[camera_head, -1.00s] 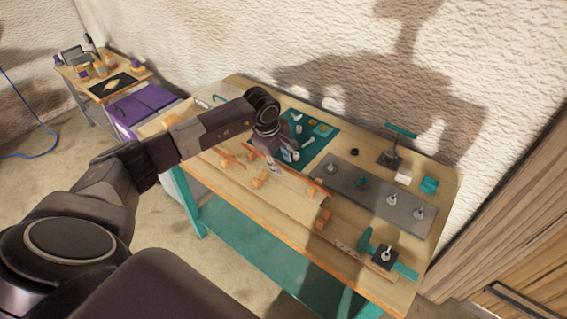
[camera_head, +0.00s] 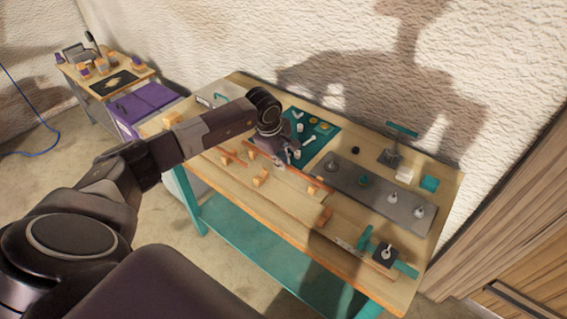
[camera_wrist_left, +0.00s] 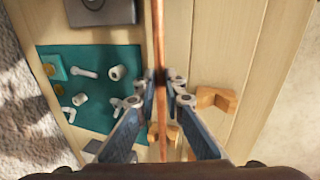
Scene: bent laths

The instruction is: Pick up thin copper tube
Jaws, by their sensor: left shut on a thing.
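The thin copper tube runs from top to bottom through the middle of the left wrist view (camera_wrist_left: 158,35). In the head view it is a thin orange-brown line (camera_head: 308,178) slanting down to the right from under my left gripper (camera_head: 284,161). In the left wrist view the two fingers of my left gripper (camera_wrist_left: 160,90) are closed on the tube from both sides. The tube's stretch behind the hand is partly hidden in the head view. My right gripper is not in view.
Small wooden blocks (camera_head: 259,178) stand on the workbench (camera_head: 225,185) near the tube. A teal mat (camera_head: 322,143) with small parts lies behind the gripper. A grey plate (camera_head: 375,190) with upright pegs lies to the right. A teal-handled fixture (camera_head: 387,252) sits at the front right.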

